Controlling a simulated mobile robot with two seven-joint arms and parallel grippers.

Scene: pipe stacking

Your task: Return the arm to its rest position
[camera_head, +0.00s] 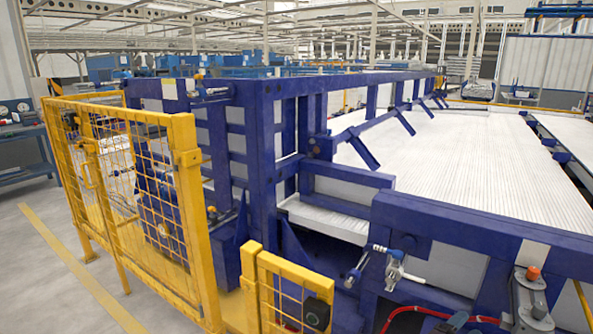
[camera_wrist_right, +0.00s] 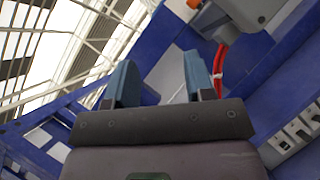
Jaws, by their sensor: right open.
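My right gripper (camera_wrist_right: 158,78) is open in the wrist view, with its two blue-grey fingers spread apart and nothing between them. Blue frame beams and a red cable (camera_wrist_right: 219,62) show beyond the fingers. In the head view only a small dark part at the bottom edge, by the red cable (camera_head: 405,309), may belong to this arm; its fingers cannot be made out there. My left gripper is not in view. Long white pipes (camera_head: 470,150) lie side by side in a wide layer within the blue frame (camera_head: 262,130).
A yellow mesh fence (camera_head: 188,158) stands at the left, with a lower yellow section (camera_head: 262,290) at the front. A workbench (camera_head: 30,150) stands far left.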

